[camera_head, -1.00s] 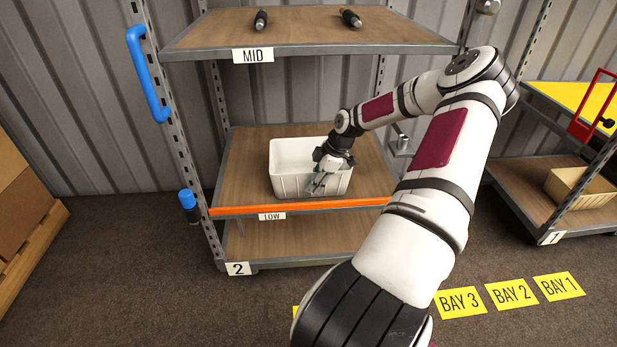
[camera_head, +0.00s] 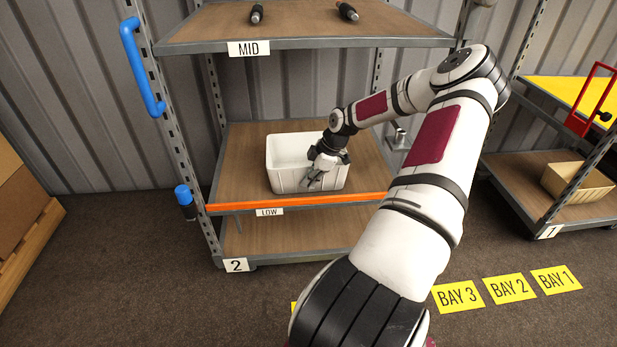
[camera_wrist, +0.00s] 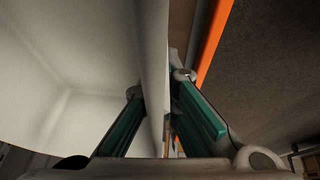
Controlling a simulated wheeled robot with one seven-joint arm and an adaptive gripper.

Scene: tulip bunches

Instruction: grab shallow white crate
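The shallow white crate (camera_head: 284,181) stands upright on the low shelf (camera_head: 245,160) of the rack marked 2. My gripper (camera_head: 315,180) is at its near wall, right of the middle. In the wrist view the crate's wall (camera_wrist: 154,50) runs between the two green-padded fingers of my gripper (camera_wrist: 158,85). The left finger is inside the crate and the right finger is outside. A narrow gap shows between the wall and the right finger, so the gripper looks open around the wall. The crate looks empty where I see inside.
The mid shelf (camera_head: 300,25) hangs above the crate and carries two dark objects. An orange strip (camera_head: 300,203) edges the low shelf. A blue handle (camera_head: 142,70) is on the left post. Another rack with a tan crate (camera_head: 577,182) stands right. Shelf surface left of the white crate is free.

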